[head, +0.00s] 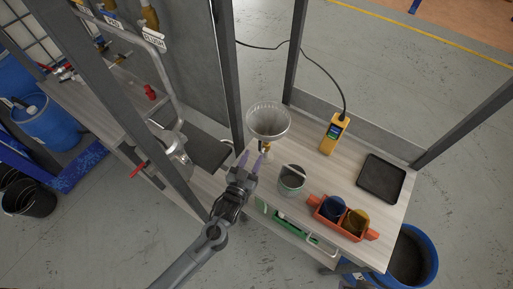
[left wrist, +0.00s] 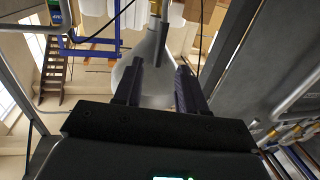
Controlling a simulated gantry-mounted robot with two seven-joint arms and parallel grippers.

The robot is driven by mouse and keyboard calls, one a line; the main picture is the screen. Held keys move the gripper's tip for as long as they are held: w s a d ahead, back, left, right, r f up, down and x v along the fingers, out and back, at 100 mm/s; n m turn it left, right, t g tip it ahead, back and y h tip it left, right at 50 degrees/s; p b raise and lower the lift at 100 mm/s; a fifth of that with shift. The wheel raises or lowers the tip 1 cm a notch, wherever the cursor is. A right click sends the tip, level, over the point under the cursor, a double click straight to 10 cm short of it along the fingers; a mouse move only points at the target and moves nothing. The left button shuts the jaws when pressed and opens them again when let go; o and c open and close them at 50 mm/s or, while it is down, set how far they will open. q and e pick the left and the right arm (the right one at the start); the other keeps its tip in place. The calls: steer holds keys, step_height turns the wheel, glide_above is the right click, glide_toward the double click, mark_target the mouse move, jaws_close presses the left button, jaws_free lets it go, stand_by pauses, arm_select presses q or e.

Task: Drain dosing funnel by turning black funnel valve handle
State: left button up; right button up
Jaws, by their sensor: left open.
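The clear dosing funnel (head: 268,120) stands upright at the back left of the light wooden table, with a small brass valve (head: 265,147) under it. My left gripper (head: 251,160) is open, its two fingers pointing at the area just below the funnel. In the left wrist view the pale cone of the funnel (left wrist: 150,88) shows between and beyond the open fingers. A brass fitting (left wrist: 156,6) shows at the top there, with a dark grey piece beside it that may be the black valve handle (left wrist: 160,42). Contact cannot be told. My right gripper is not in view.
Right of the gripper stands a grey container (head: 291,180). An orange caddy (head: 338,218) with cups, a yellow handheld meter (head: 334,133) and a black tray (head: 381,178) are further right. Grey frame posts (head: 296,45) rise around the table.

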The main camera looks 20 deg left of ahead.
mark_target(259, 145)
arm_select(q)
steer(key=shift+w+d, duration=0.1)
steer(key=shift+w, duration=2.2)
steer(key=shift+c, duration=0.2)
jaws_close()
